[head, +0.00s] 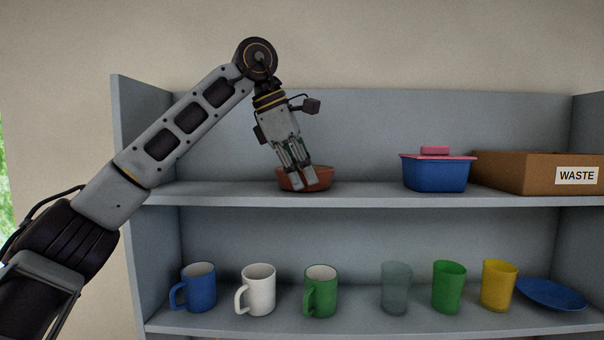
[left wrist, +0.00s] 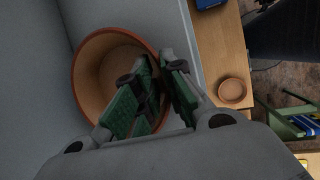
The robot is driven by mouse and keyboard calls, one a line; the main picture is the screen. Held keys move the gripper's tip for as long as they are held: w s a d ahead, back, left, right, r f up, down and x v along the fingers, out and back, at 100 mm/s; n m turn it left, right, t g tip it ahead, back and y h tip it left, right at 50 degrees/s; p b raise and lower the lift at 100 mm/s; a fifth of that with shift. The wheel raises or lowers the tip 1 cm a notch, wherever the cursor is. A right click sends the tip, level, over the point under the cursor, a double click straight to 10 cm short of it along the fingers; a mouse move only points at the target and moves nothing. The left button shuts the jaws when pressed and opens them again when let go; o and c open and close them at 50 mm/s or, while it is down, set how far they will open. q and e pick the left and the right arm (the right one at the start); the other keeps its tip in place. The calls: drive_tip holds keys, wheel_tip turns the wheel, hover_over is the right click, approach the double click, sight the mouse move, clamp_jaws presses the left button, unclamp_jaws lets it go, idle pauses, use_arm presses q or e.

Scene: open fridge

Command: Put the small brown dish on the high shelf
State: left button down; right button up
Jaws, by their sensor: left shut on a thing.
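A small brown dish (head: 322,177) is at the high shelf (head: 230,192), left of the shelf's middle, and looks upright. It sits on the shelf or just above it; I cannot tell which. My left gripper (head: 304,181) reaches down from above, shut on the dish's near rim, with one finger outside the wall. In the left wrist view the dish (left wrist: 92,62) is seen from above and looks empty, and the gripper's fingers (left wrist: 158,78) pinch its rim. My right gripper is in neither view.
A blue box with a pink lid (head: 436,172) and a brown WASTE box (head: 520,174) stand right on the high shelf. Mugs, cups and a blue plate (head: 552,294) fill the shelf below. Another round brown dish (left wrist: 232,91) lies on a wooden surface (left wrist: 222,50).

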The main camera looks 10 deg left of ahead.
use_arm(q)
drive_tip(key=shift+f, duration=0.1)
idle(0.3)
drive_tip(key=c, duration=1.5)
unclamp_jaws()
drive_tip(key=v, duration=1.2)
drive_tip(key=shift+s+d, duration=0.1)
